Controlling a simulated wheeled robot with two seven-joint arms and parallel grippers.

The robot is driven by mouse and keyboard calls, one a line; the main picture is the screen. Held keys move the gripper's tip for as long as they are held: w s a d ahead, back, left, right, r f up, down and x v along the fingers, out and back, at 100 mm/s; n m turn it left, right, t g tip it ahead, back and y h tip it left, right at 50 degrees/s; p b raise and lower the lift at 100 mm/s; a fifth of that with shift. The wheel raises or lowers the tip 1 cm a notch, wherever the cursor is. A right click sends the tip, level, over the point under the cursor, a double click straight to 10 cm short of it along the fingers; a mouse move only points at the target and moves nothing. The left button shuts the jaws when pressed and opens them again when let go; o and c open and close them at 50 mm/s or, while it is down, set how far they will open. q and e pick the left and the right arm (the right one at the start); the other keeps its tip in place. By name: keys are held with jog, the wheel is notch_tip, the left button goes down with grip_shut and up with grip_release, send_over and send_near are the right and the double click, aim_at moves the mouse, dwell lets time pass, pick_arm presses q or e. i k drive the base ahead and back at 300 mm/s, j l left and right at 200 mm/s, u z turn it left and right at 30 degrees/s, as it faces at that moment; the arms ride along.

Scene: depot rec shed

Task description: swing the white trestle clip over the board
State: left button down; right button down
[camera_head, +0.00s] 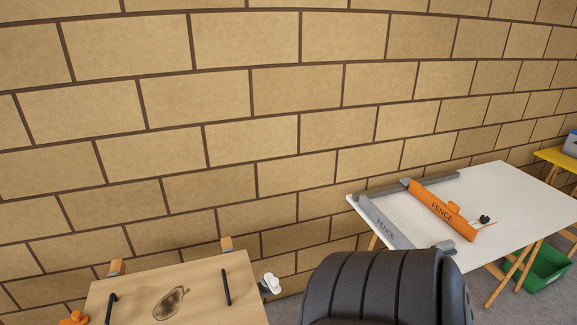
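The wooden board (205,290) lies at the lower left, with two black handles and a dark knot mark on its face. The white trestle clip (271,282) is at the board's right edge and appears to stand out beside it, not over its face. An orange clip (73,318) shows at the board's left edge, cut off by the frame. Wooden trestle ends (227,244) stick out behind the board's far edge. Neither of my grippers is in view.
A dark ribbed shape (385,285) fills the bottom centre, close to the clip's right; I cannot tell what it is. A white table (510,205) with an orange fence (440,207) stands right, a green crate (545,270) below. A brick wall is behind.

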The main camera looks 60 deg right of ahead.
aim_at(272, 281)
jog(key=z, duration=1.9)
